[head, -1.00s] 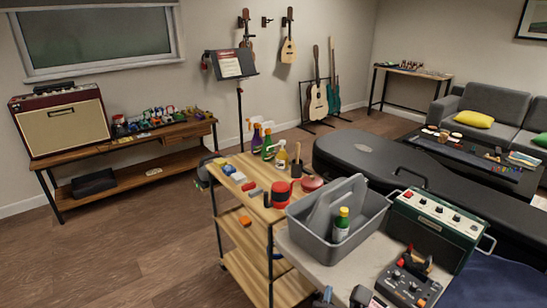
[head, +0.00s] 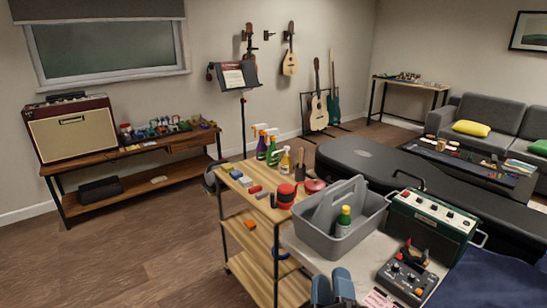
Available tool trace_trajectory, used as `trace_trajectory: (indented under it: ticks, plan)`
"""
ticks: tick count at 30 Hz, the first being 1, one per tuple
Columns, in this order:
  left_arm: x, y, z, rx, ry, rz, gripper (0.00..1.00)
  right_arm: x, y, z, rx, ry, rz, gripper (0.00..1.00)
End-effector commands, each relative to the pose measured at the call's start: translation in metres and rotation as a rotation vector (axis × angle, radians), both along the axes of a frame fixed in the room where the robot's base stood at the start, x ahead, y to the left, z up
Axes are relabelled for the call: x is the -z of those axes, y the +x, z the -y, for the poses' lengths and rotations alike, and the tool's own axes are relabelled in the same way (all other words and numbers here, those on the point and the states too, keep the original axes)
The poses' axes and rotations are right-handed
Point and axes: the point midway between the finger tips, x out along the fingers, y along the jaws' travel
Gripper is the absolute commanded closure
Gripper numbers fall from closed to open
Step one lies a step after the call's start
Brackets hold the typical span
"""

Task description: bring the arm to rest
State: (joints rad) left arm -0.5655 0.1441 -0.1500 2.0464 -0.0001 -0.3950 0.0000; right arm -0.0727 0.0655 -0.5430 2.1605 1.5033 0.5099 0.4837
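My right gripper (head: 333,289) shows at the bottom edge, in front of the grey worktop (head: 302,249) and beside the wooden cart (head: 292,285). Only two blue-grey parts of it show, close side by side, and the rest is cut off by the frame. I cannot tell how far its fingers are apart, and I see nothing held in it. My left gripper is not in view.
A grey caddy (head: 322,230) holding a green bottle (head: 343,222), a green amplifier (head: 432,222) and a grey control box (head: 406,282) stand on the worktop. Spray bottles (head: 272,152) and a red-and-black item (head: 286,196) crowd the cart. The left floor is clear.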

Motion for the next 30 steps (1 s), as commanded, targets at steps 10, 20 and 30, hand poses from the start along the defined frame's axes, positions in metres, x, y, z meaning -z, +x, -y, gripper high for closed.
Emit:
trace_trajectory:
  ticks: [10, 20, 30]
  plan:
    - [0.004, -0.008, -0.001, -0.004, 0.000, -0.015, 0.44, 0.042, -0.009, -0.008, 0.030, -0.949, 0.097, 0.62]
    - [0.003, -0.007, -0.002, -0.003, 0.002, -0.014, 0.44, 0.161, -0.033, 0.042, -0.057, -1.833, -0.080, 0.62]
    - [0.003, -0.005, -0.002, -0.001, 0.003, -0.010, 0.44, 0.267, -0.116, 0.158, -0.248, -2.359, -0.443, 0.62]
